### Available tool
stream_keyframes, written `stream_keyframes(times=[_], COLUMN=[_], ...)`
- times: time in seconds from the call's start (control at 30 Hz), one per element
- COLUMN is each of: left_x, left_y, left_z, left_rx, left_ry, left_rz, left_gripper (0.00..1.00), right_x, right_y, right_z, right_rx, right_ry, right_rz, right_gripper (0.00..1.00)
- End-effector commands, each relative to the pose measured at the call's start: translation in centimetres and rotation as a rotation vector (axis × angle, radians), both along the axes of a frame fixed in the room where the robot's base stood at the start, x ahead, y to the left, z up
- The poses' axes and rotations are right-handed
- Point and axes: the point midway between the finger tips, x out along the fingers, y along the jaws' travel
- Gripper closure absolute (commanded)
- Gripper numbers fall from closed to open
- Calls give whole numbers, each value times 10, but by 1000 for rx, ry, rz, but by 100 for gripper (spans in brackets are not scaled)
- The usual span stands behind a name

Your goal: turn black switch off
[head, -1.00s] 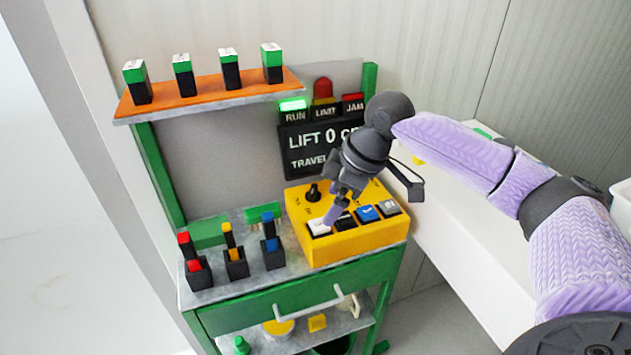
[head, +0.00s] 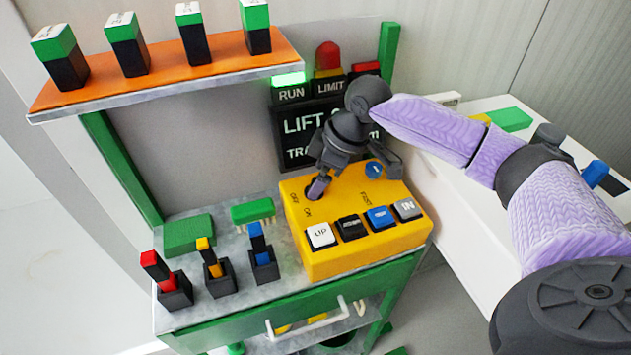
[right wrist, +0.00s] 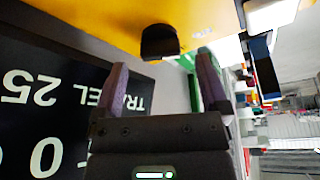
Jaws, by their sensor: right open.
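The yellow control box (head: 345,263) stands on the bench top. Its black switch (head: 309,190) sits at the upper left of the box, by the OFF and ON labels, and is partly hidden by my gripper. My right gripper (head: 318,187) is over that switch. In the right wrist view the switch shows as a dark knob (right wrist: 160,42). The open fingers of my right gripper (right wrist: 162,65) lie to either side below it in that picture, with a gap between them. I cannot tell whether a finger touches it. My left gripper is not in view.
White, black, blue and grey buttons (head: 378,217) line the box front. A display panel (head: 293,148) stands behind, with a lit green RUN lamp (head: 289,79). Three small levers (head: 213,268) stand left. An orange shelf (head: 170,77) holds several green-topped blocks.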

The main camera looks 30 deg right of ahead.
Motion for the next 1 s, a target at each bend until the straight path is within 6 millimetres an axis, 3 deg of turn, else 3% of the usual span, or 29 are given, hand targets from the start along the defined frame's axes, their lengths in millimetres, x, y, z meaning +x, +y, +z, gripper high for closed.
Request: stream_keyframes(times=[0.13, 0.4, 0.47, 0.83, 0.87, 1.0], left_x=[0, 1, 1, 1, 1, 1], left_y=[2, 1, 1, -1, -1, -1], left_z=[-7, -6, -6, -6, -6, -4], left_rx=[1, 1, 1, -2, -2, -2], left_ry=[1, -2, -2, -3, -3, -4], left_rz=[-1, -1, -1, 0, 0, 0], left_gripper=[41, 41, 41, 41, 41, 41], right_x=[5, 6, 6, 6, 6, 5], right_y=[5, 6, 6, 6, 6, 6], right_z=[-18, -19, -19, -19, -19, -18], right_rx=[1, 0, 0, 0, 0, 0], right_ry=[1, 0, 0, 0, 0, 0], right_rz=[0, 1, 1, 0, 0, -5], right_gripper=[6, 6, 16, 95, 100, 100])
